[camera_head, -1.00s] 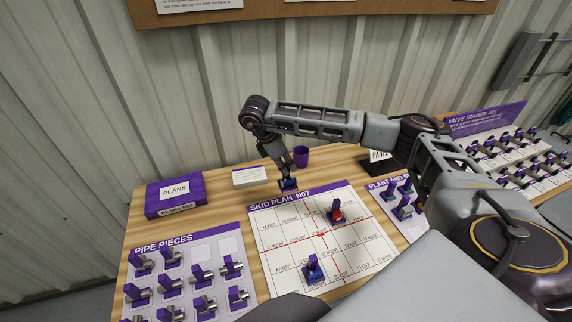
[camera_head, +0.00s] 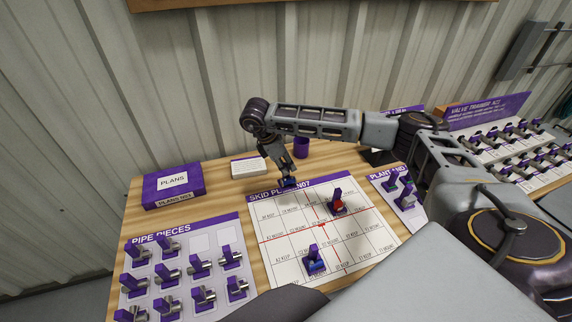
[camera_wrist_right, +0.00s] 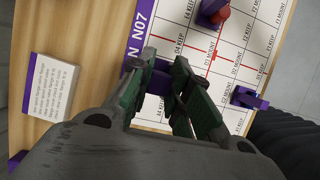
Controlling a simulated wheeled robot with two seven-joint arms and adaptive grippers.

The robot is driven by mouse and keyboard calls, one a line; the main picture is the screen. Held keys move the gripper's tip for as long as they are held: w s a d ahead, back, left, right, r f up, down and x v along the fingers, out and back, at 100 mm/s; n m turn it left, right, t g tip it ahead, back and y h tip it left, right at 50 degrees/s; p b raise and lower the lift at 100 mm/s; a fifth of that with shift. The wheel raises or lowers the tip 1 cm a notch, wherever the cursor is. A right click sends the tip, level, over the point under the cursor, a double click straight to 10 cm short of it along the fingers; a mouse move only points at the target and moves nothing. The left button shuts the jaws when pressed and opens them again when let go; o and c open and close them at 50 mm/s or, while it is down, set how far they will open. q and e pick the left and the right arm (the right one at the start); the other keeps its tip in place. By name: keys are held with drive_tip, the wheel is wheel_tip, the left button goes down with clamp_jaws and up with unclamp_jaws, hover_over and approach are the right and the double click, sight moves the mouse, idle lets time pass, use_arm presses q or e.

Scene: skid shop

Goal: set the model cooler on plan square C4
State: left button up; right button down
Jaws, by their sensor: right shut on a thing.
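My right gripper (camera_head: 288,180) is shut on a small dark blue and purple piece (camera_head: 289,184), which I take to be the model cooler. In the head view it hangs at the title strip of the skid plan (camera_head: 280,242), over or just behind the back edge. In the right wrist view the fingers (camera_wrist_right: 172,95) hide most of the held piece, with purple showing between them. The plan is a white grid with red lines. I cannot pick out the C4 label. My left gripper is not in view.
A red and purple model (camera_head: 338,204) and a blue and purple model (camera_head: 315,262) stand on the plan. A pipe pieces board (camera_head: 196,238) lies left, a plant board (camera_head: 383,183) right. A white card (camera_head: 248,167), a purple cup (camera_head: 301,148) and a plans box (camera_head: 173,184) stand behind.

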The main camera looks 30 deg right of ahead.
sight(286, 181)
drive_tip(key=shift+r+b, duration=0.1)
drive_tip(key=shift+b, duration=0.2)
idle(0.7)
idle(0.4)
drive_tip(key=shift+f+b, duration=1.95)
drive_tip(key=shift+f, duration=0.8)
drive_tip(key=shift+f, duration=0.2)
drive_tip(key=shift+f+b, duration=0.95)
drive_tip(key=shift+f, duration=0.2)
drive_tip(key=shift+f+b, duration=0.35)
drive_tip(key=shift+f, duration=0.15)
